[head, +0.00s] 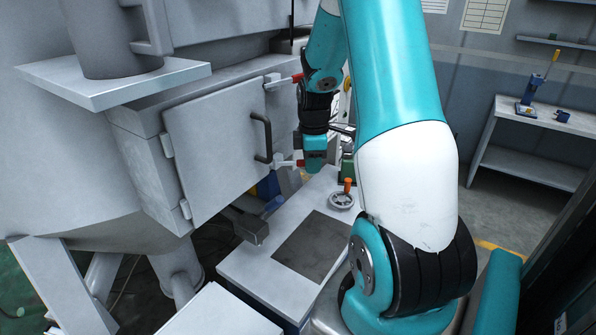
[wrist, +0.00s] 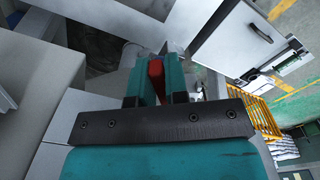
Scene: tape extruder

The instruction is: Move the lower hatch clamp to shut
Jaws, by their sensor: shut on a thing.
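The grey square hatch door (head: 222,140) with its dark handle (head: 263,137) lies flat against its frame in the head view. The lower hatch clamp (head: 285,163) is at the door's lower right edge, a pale bracket with a red lever. My gripper (head: 308,163) is right at this lever, which it mostly hides in the head view. In the wrist view the red lever (wrist: 156,80) sits between the teal fingers of my gripper (wrist: 155,72), shut on it. The upper clamp (head: 278,81) with its red lever stands above, apart from my gripper.
Below the hatch is a white table (head: 252,268) with a dark inset plate and a small round handwheel (head: 342,200). A grey platform (head: 115,82) juts out above the hatch. A workbench (head: 537,122) stands at the far right, with open floor before it.

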